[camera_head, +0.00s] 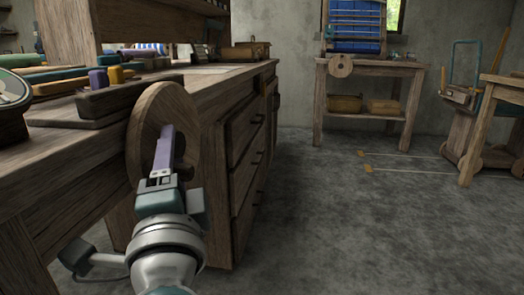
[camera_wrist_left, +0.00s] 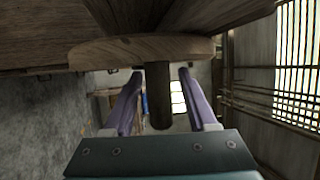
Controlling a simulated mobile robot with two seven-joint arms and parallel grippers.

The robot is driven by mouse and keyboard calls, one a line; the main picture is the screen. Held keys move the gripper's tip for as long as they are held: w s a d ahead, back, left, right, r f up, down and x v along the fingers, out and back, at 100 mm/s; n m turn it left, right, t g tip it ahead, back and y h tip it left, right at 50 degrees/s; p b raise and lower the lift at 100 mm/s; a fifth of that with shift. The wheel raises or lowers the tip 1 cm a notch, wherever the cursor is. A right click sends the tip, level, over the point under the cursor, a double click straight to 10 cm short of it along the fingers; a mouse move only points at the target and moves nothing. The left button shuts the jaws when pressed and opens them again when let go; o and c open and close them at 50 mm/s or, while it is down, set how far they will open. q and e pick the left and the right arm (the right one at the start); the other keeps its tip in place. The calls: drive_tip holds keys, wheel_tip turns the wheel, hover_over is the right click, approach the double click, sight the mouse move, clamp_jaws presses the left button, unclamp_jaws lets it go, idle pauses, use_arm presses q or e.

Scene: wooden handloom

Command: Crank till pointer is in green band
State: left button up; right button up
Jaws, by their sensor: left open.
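The crank is a round wooden disc (camera_head: 150,115) at the front edge of the workbench. It also shows from close by in the left wrist view (camera_wrist_left: 105,52), with a dark wooden peg handle (camera_wrist_left: 157,100) sticking out of it. My left gripper (camera_head: 168,132) is in front of the disc. In the left wrist view its two purple fingers stand open on either side of the peg, with gaps visible at both sides. A round pale dial (camera_head: 10,88) is cut off at the head view's left edge; its pointer's place in any green band is not clear. My right gripper is not in view.
The workbench (camera_head: 60,150) carries coloured rolls and blocks near the disc. Drawers (camera_head: 245,150) are below its top. A small table (camera_head: 365,68) with a blue-threaded device stands at the back. The grey floor (camera_head: 330,220) on the right is mostly clear.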

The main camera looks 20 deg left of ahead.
use_arm(q)
drive_tip(key=shift+w+a, duration=0.15)
drive_tip(key=shift+c, duration=0.3)
clamp_jaws()
idle(1.1)
